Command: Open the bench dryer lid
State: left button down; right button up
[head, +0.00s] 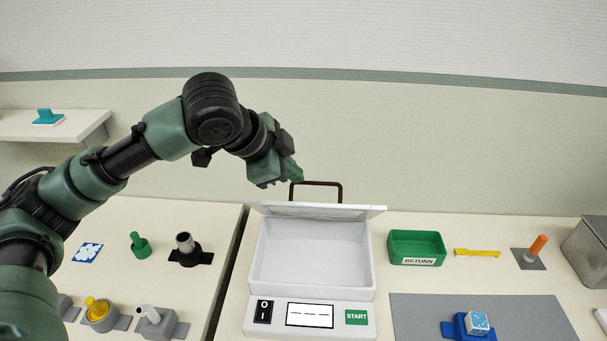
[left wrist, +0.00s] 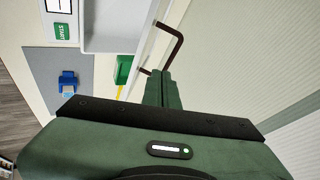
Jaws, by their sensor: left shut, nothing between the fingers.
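The bench dryer (head: 257,285) is a white box on the counter with its inside open to view. Its lid (head: 318,211) is raised and tilted back, seen nearly edge-on at the back of the box. A dark brown handle (head: 317,184) stands up behind the lid's edge. It also shows in the left wrist view (left wrist: 176,42). My left gripper (head: 298,174) is shut and empty, just left of and above the handle. In the left wrist view its closed fingers (left wrist: 160,78) point toward the lid and handle; I cannot tell whether they touch. My right gripper is out of view.
A wall stands behind the counter.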

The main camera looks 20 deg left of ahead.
pick_arm(q)
jog(key=p+x, duration=0.2)
jog(key=x, duration=0.7)
jog(key=shift+w, duration=0.15)
